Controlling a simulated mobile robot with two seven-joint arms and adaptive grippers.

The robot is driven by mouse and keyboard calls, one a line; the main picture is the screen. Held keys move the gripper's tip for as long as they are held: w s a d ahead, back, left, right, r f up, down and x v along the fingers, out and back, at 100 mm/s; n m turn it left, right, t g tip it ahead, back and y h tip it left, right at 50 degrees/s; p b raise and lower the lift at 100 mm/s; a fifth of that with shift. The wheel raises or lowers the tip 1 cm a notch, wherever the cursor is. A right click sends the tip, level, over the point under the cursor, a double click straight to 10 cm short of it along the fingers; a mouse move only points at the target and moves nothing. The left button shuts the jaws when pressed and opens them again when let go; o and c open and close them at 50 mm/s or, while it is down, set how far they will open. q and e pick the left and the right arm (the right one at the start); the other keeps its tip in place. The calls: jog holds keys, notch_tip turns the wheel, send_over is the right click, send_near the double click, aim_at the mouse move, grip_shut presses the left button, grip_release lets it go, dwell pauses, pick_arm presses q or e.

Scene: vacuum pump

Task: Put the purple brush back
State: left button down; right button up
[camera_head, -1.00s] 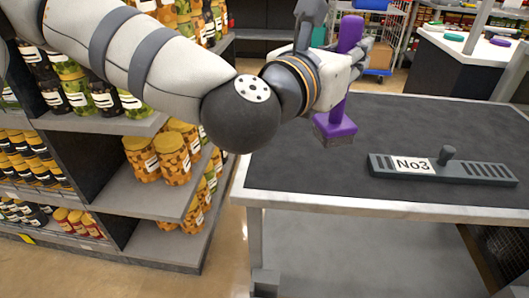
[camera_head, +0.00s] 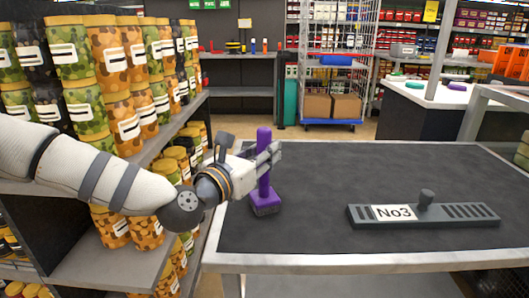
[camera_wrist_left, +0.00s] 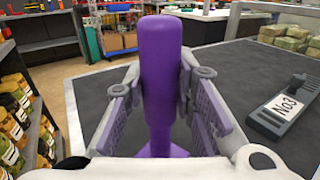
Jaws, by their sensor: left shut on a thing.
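The purple brush (camera_head: 264,172) stands upright, handle up, over the left part of the dark table top (camera_head: 330,175). My left gripper (camera_head: 268,158) is shut on its handle. In the left wrist view the purple handle (camera_wrist_left: 160,75) stands between the two fingers of the left gripper (camera_wrist_left: 160,105). The brush's wide foot is low over the table; I cannot tell whether it touches. A grey holder labelled No3 (camera_head: 463,213) with a short upright peg lies to the right of the brush. It also shows in the left wrist view (camera_wrist_left: 268,117). My right gripper is not in view.
Shelves with camouflage-patterned jars (camera_head: 75,105) stand close on the left, beside my left arm. The table top between the brush and the holder is clear. A wire cart (camera_head: 333,105) with boxes and a white-topped counter (camera_head: 440,93) stand farther back.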

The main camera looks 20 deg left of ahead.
pick_arm(q)
jog(key=shift+r, duration=0.2)
jog(key=shift+f, duration=0.2)
jog(key=c, duration=1.8)
grip_release()
jog(key=shift+f, duration=0.15)
jog(key=o, duration=0.5)
jog(key=shift+c, duration=0.2)
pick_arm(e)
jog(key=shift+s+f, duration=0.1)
pick_arm(q)
jog(key=shift+r, duration=0.4)
jog(key=v, duration=1.2)
jog(key=shift+p, duration=0.35)
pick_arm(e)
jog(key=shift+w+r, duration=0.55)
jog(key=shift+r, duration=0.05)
